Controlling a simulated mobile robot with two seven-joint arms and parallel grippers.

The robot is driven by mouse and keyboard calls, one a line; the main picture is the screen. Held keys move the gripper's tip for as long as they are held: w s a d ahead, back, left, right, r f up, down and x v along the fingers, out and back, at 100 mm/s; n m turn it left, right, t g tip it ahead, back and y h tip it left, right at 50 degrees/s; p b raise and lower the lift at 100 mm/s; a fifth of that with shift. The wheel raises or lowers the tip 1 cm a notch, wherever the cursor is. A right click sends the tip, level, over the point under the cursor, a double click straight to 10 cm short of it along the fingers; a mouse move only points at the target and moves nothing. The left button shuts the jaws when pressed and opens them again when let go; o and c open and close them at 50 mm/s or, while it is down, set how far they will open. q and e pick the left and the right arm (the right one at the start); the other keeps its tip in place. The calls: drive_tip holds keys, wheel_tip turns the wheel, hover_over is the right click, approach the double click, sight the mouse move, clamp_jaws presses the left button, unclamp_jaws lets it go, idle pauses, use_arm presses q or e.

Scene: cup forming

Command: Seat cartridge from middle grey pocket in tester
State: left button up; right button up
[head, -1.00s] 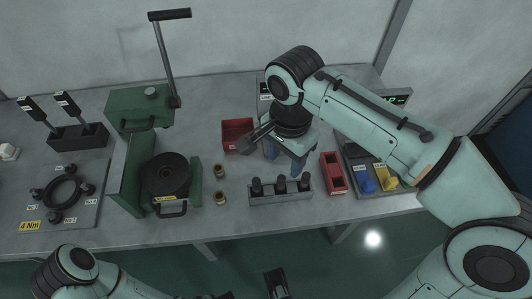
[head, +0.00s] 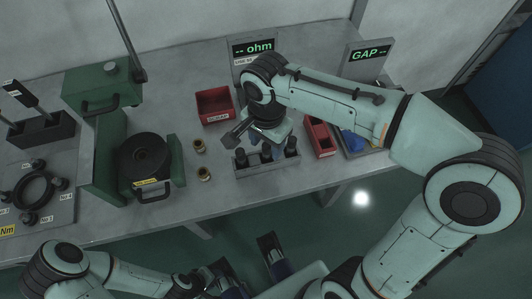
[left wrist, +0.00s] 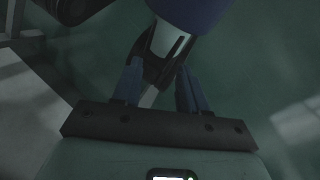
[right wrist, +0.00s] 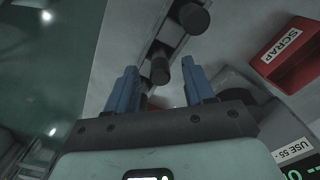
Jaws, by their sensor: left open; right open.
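A grey rack (head: 248,170) with three dark, upright cartridges stands near the front edge of the table. The left cartridge (head: 240,155) and right cartridge (head: 292,146) show clearly; the middle one (head: 267,153) is partly covered by my right gripper. My right gripper (right wrist: 160,78) is open and empty, pointing down at the rack; dark cylinder ends show near its fingers, but none is gripped. The tester with the ohm display (head: 253,48) stands behind; my right arm hides its lower part. My left gripper (left wrist: 160,85) is open and empty, low in front of the table.
A red scrap bin (head: 215,104) stands behind the rack, and a narrow red bin (head: 320,138) to its right. Two brass pieces (head: 202,160) stand left of the rack. A green press (head: 105,160) is further left. A GAP display (head: 367,55) is at back right.

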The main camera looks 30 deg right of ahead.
sight(266, 155)
wheel_tip(266, 155, down, 3)
drive_tip(key=shift+r, duration=0.2)
clamp_jaws()
